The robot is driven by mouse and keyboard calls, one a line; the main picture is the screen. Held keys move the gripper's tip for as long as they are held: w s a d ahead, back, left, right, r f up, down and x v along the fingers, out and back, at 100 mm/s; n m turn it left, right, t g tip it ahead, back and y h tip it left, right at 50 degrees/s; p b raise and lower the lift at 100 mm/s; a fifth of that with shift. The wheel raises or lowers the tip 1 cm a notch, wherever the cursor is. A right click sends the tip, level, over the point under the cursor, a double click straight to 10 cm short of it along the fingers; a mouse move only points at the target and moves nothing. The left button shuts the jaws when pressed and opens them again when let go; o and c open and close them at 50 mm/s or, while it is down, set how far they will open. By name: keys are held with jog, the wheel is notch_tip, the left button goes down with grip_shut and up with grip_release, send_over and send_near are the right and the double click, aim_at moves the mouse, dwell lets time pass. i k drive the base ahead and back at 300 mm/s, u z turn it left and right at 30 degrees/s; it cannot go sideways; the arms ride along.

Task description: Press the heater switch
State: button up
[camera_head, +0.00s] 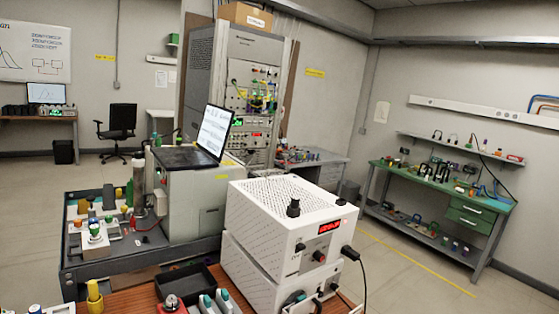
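No part marked as a heater switch can be made out in the head camera view. A white instrument box (285,205) with a perforated top stands on a wooden bench top in the lower middle. Its right-hand front face carries a lit red display (329,227), a dark knob (319,256) and a black plug (350,253) with a cable. A second white unit (262,283) sits directly under it, with dark controls at its lower front, partly cut off by the frame. My gripper is not visible.
A grey cabinet (198,205) with an open laptop (213,130) stands behind left, beside a dark cart (95,262) crowded with small parts. A tall instrument rack (250,50) is at the back. A green workbench (460,200) stands right. The floor (410,265) between is clear.

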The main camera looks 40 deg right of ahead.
aim_at(302, 247)
jog(key=u, duration=1.65)
jog(key=k, duration=1.25)
jog(key=z, duration=1.7)
jog(key=i, duration=1)
jog(key=z, duration=0.1)
